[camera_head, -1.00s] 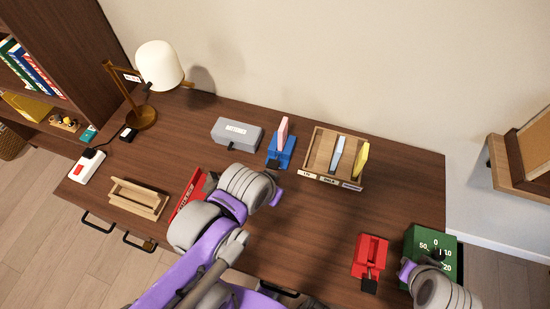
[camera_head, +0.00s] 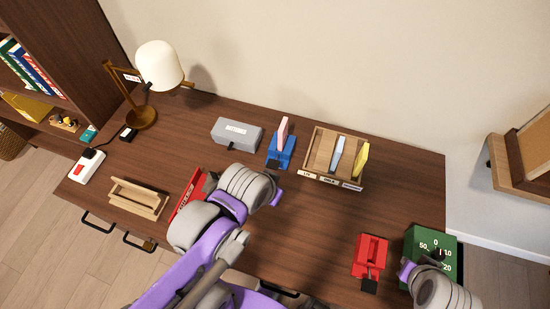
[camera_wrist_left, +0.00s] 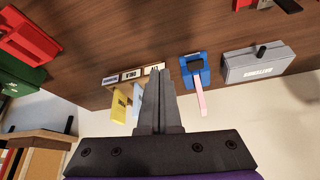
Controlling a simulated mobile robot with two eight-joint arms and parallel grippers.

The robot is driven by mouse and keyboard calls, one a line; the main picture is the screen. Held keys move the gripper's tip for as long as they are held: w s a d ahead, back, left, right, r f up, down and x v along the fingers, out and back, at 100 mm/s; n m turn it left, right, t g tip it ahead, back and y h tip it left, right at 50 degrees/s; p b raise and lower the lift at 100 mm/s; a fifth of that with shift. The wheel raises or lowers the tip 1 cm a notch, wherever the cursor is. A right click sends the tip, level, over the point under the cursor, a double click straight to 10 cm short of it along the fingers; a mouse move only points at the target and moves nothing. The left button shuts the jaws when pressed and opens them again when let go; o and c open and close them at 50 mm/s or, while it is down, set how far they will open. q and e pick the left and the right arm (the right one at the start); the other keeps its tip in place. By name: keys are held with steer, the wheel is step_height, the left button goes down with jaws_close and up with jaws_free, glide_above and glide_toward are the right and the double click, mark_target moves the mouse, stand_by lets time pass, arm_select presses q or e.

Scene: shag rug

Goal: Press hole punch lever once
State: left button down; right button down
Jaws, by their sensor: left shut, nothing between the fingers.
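Two devices have a dark pad or lever at the front: a blue one (camera_head: 284,148) with a pink slip standing in it, and a red one (camera_head: 372,250) at the front right. I cannot tell for sure which is the hole punch. The blue one also shows in the left wrist view (camera_wrist_left: 204,76), right of my left gripper (camera_wrist_left: 160,78), whose fingers are shut, empty and apart from it. In the head view my left wrist is in front of the blue device. My right gripper (camera_head: 405,270) is beside the green box; its fingers are not clear.
A grey box (camera_head: 236,134) stands left of the blue device, a wooden divided tray (camera_head: 318,150) right of it. A green box (camera_head: 421,243) with numbers is at the right edge. A red item (camera_head: 188,193) is partly behind my left arm. The desk's middle right is clear.

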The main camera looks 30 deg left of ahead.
stand_by(0.3)
arm_select(q)
step_height(320, 180, up, 5)
steer(key=n+g+b, duration=0.3)
steer(key=n+g, duration=0.2)
steer(key=n, duration=1.6)
glide_above(273, 164)
steer(key=shift+r, duration=0.1)
step_height(273, 164, down, 14)
steer(key=shift+f+b, duration=0.1)
steer(key=shift+b, duration=0.75)
steer(key=shift+s, duration=0.1)
